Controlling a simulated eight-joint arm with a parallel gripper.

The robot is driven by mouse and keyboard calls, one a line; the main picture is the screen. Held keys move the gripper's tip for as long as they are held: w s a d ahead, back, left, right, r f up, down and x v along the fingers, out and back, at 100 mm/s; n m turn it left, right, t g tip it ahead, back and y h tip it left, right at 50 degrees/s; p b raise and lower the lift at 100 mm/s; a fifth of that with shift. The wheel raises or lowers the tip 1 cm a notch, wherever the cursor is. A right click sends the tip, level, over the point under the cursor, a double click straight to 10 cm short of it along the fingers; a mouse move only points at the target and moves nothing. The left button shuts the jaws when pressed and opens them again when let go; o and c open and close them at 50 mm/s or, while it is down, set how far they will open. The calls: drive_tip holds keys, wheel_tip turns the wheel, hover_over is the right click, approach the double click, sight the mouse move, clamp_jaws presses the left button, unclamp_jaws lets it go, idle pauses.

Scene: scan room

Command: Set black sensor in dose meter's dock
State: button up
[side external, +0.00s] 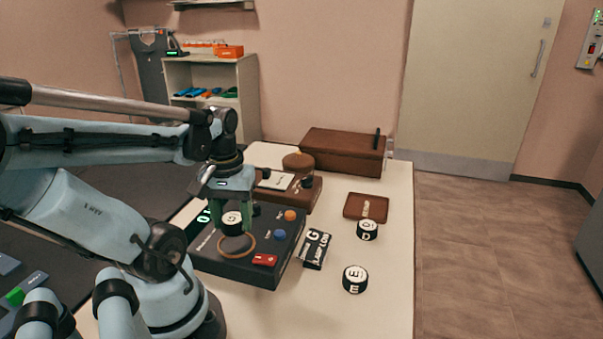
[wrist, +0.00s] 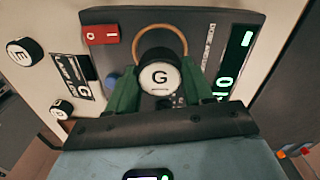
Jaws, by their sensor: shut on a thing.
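My gripper (side external: 233,217) has green fingers shut on a black sensor with a white top marked G (side external: 232,219). The held sensor also shows in the wrist view (wrist: 160,77), upright between the fingers. The dose meter (side external: 262,266) is a dark box with a green display, a red switch (side external: 265,260), an orange knob (side external: 290,215) and an orange ring (side external: 237,246). The ring marks what looks like the dock. The sensor is above the meter, close to the ring, covering part of it in both views. I cannot tell the exact gap.
Black sensors marked D (side external: 367,230) and E (side external: 355,279) stand on the table right of the meter. A card marked G (side external: 315,248) lies beside it. A brown tray (side external: 366,207) and brown boxes (side external: 342,152) are behind. The table's front right is clear.

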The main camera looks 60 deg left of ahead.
sight(235, 231)
drive_tip(key=shift+f, duration=1.85)
drive_tip(key=shift+f, duration=0.1)
drive_tip(key=o, duration=1.2)
wheel_tip(235, 231, up, 12)
drive_tip(key=w+d+f+m+t, duration=0.3)
drive_tip(key=w+d+m+t, duration=0.4)
drive_tip(key=w+d+m, duration=0.4)
drive_tip(key=w+d, duration=0.2)
drive_tip(key=w, duration=0.1)
drive_tip(key=shift+f, duration=0.3)
drive_tip(key=shift+w+a, duration=0.1)
